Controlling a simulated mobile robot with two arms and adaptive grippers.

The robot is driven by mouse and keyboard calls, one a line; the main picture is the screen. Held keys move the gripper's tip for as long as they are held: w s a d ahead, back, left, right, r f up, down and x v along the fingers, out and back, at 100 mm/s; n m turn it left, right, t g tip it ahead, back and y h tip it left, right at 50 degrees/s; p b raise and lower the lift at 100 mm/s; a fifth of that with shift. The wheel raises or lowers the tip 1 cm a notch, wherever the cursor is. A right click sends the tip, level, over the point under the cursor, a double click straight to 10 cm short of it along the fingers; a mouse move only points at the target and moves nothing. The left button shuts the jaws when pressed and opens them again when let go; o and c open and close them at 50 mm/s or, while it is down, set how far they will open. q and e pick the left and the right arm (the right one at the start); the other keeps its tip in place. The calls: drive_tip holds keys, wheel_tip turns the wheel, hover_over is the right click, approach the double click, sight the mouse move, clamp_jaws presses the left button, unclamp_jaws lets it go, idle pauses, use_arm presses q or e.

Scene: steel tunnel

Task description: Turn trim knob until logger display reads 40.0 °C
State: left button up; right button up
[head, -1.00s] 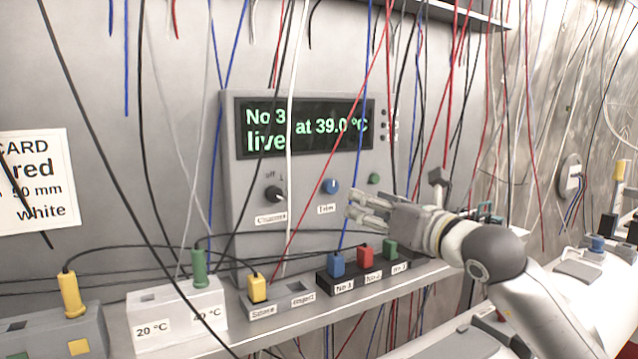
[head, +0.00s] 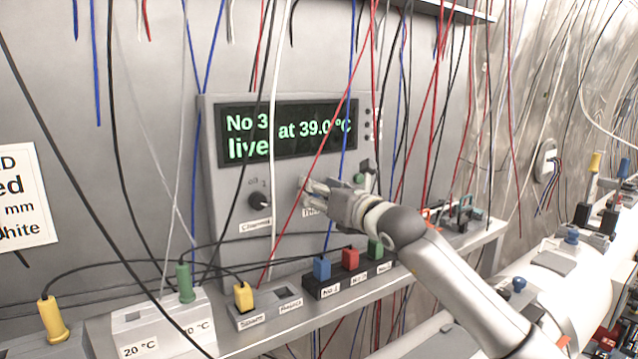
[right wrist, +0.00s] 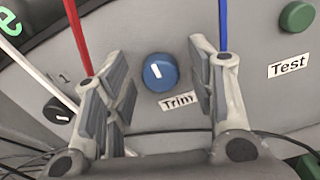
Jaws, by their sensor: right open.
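The grey logger (head: 222,185) is on the wall shelf. Its display (head: 290,130) shows green text reading "No 3 at 39.0 °C" and "live". The blue trim knob (right wrist: 160,72) shows in the right wrist view with a white pointer mark, above its "Trim" label. In the head view the knob is hidden behind my right gripper (head: 312,190). My right gripper is open at the logger's face. In the right wrist view its fingers stand to the left and right of the knob, with visible gaps. My left gripper is in neither view.
A black channel knob (head: 259,199) is left of the gripper and a green Test button (right wrist: 297,17) is to its right. Red (right wrist: 76,35), blue (right wrist: 223,25) and white wires hang in front of the logger. Blue, red and green plugs (head: 350,258) stand on the shelf below.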

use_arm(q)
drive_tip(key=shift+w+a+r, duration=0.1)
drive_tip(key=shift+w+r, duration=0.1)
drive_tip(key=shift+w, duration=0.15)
use_arm(e)
drive_tip(key=shift+w+a, duration=0.15)
drive_tip(key=shift+w, duration=0.1)
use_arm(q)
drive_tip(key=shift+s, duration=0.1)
use_arm(e)
drive_tip(key=shift+c, duration=0.2)
drive_tip(key=c, duration=1)
use_arm(q)
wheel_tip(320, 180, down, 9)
drive_tip(key=b, duration=0.8)
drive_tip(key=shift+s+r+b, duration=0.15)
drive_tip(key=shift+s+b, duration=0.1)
drive_tip(key=shift+b, duration=0.05)
use_arm(e)
drive_tip(key=shift+o, duration=0.2)
drive_tip(key=shift+f+m, duration=0.1)
drive_tip(key=shift+m, duration=5.8)
